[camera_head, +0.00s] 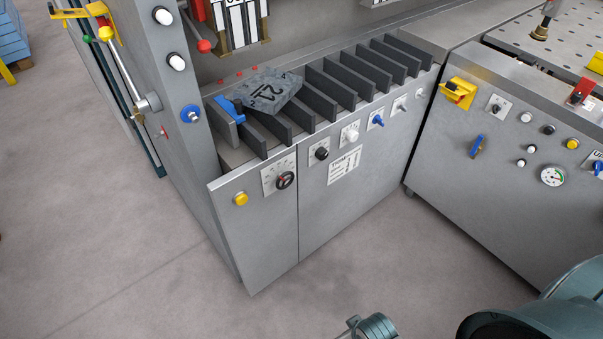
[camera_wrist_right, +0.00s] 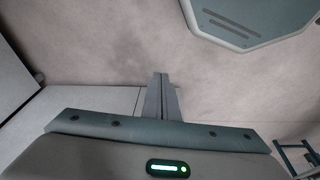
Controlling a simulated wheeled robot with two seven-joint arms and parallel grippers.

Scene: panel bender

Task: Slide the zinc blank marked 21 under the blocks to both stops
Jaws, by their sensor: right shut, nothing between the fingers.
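The zinc blank marked 21 (camera_head: 270,90) is a mottled grey slab. It lies tilted across the tops of the dark upright plates (camera_head: 322,92) at the left end of their row, with its number upside down in the head view. White blocks (camera_head: 240,22) with brass-coloured feet hang behind and above it, apart from it. A blue piece (camera_head: 230,109) sits at the left end of the row, beside the blank. I cannot tell which parts are the stops. My right gripper (camera_wrist_right: 160,82) is shut and empty over bare floor, away from the blank. My left gripper is out of view.
The front panel below the row carries a yellow button (camera_head: 241,199) and several knobs. A second grey cabinet (camera_head: 500,150) with a gauge stands at right. A lever with a red ball (camera_head: 204,46) is near the white blocks. The floor in front is clear.

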